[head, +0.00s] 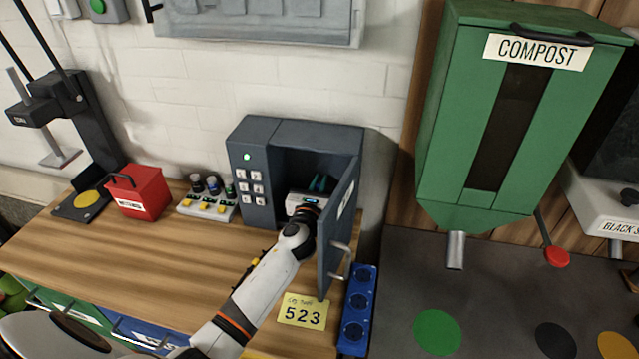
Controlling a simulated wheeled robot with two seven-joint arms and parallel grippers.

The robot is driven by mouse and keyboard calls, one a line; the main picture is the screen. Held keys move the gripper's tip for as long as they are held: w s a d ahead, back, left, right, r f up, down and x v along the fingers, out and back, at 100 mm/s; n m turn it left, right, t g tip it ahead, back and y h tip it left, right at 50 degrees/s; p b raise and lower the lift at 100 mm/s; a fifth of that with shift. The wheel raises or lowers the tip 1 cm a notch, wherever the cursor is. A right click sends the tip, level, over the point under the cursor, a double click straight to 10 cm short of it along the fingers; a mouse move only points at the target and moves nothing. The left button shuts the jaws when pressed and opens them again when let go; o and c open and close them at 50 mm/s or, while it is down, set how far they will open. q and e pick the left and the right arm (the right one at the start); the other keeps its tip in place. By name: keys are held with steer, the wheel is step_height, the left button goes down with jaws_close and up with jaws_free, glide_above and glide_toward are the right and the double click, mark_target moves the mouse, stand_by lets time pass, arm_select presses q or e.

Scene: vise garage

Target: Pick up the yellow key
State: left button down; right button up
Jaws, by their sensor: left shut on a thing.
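The grey safe (262,190) stands at the right end of the workbench, with its door (340,228) swung open toward me. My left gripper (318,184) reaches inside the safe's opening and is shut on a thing. What sits between its dark fingers is too small and hidden to make out. I cannot pick out the yellow key for certain in this view. My right gripper is not in view.
The open door stands close to the right of my left wrist. A yellow note (303,312) reading 523, a red box (137,192), a button panel (207,207) and a blue socket strip (358,308) are nearby.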

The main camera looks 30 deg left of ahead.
arm_select(q)
steer(key=c, duration=1.5)
jaws_free()
steer(key=shift+o, duration=0.2)
